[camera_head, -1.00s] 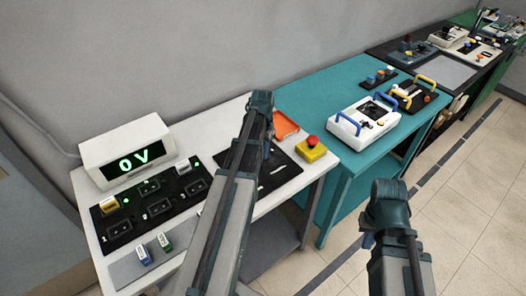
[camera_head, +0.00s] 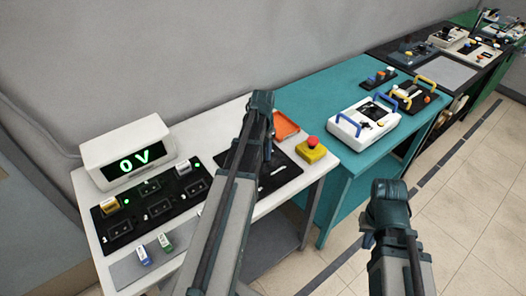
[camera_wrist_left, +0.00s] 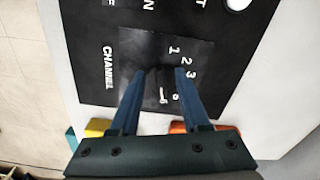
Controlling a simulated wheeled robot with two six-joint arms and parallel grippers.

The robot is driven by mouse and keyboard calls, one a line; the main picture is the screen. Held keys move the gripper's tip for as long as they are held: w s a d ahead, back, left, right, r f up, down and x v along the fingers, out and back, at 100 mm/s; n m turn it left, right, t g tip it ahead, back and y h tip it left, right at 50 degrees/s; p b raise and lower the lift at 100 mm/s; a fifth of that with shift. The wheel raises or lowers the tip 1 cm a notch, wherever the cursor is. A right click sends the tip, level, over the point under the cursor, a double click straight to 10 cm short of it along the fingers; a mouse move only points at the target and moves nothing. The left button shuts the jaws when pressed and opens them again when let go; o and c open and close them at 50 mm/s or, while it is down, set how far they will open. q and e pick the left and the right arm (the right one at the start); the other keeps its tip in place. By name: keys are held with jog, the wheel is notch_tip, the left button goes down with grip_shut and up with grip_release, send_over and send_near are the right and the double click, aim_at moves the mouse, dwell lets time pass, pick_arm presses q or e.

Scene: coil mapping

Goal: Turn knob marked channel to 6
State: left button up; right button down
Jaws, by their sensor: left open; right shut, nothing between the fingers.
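The channel panel (camera_wrist_left: 128,60), black with the word CHANNEL and white digits including 1, 2 and 3, fills the middle of the left wrist view. Its dark knob (camera_wrist_left: 160,82) is low in contrast, and its pointer setting cannot be read clearly. My left gripper (camera_wrist_left: 157,76) is open, with its fingers on either side of the knob; contact cannot be told. In the head view my left arm (camera_head: 240,170) covers most of this panel, whose right part (camera_head: 280,172) shows. My right gripper (camera_head: 369,238) is shut and empty, over the floor.
A white display box (camera_head: 128,155) reading 0 V stands on the white table behind a black module board (camera_head: 150,207). A yellow box with a red button (camera_head: 311,149) and an orange tray (camera_head: 287,127) are beside my left arm. A teal table (camera_head: 310,95) holds other devices.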

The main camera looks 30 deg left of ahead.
aim_at(264, 155)
pick_arm(q)
notch_tip(264, 155, up, 14)
jog(key=p, duration=1.3)
jog(key=shift+f, duration=0.25)
jog(key=s+d+f+b, duration=0.1)
jog(key=s+d, duration=0.4)
jog(key=d, duration=0.5)
jog(key=s+d+f+m+b, duration=0.1)
jog(key=s+d, duration=0.4)
jog(key=d, duration=0.5)
jog(key=s+d+f+m+y+b, duration=0.1)
jog(key=s+d+f+b, duration=0.2)
jog(key=d, duration=0.8)
jog(key=shift+s+f, duration=0.2)
jog(key=shift+s, duration=1)
